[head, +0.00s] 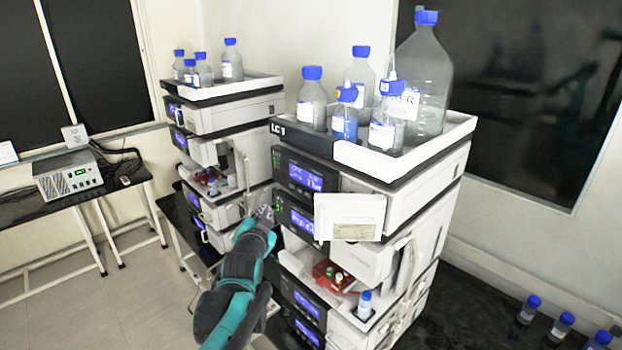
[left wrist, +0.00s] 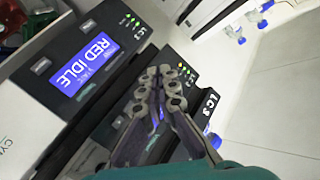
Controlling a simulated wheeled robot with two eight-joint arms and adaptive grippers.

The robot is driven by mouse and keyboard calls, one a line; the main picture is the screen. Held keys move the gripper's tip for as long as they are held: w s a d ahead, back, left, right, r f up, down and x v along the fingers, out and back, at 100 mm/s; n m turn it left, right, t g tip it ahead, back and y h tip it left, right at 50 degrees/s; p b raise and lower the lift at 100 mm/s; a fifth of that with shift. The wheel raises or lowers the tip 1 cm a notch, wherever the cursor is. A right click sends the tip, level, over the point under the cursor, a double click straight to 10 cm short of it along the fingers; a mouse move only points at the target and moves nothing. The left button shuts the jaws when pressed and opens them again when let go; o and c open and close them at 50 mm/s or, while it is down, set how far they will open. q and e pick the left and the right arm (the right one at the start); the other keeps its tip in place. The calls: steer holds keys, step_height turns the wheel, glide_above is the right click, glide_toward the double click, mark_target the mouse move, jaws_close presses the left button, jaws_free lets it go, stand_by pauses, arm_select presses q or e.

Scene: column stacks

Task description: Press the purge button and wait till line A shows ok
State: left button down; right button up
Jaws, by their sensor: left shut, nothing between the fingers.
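My left gripper (head: 264,216) is shut and empty. In the head view its tips are at the left edge of the front stack's second module (head: 296,213). That module's blue display (head: 302,221) seems to begin with "Prim"; the rest is too small to read surely. In the left wrist view the shut fingertips (left wrist: 166,76) overlap a dark front panel, with small lights beside them. I cannot tell whether they touch it. I cannot make out the purge button; the gripper may hide it. My right gripper is not in view.
The top tray (head: 450,137) of the front stack carries several blue-capped bottles. A white door (head: 349,213) sticks out right of the displays. A second stack (head: 230,115) stands behind left. More bottles (head: 560,326) stand on the dark bench at lower right.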

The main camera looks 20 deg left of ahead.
arm_select(q)
steer(key=shift+w+a+r, duration=0.1)
steer(key=shift+w+r, duration=0.1)
steer(key=shift+r, duration=0.2)
steer(key=shift+w, duration=0.1)
steer(key=b, duration=0.1)
glide_toward(294, 189)
steer(key=shift+a+x, duration=0.25)
steer(key=shift+x, duration=2.15)
steer(key=shift+f, duration=0.1)
steer(key=shift+w+d, duration=0.15)
steer(key=shift+w, duration=0.15)
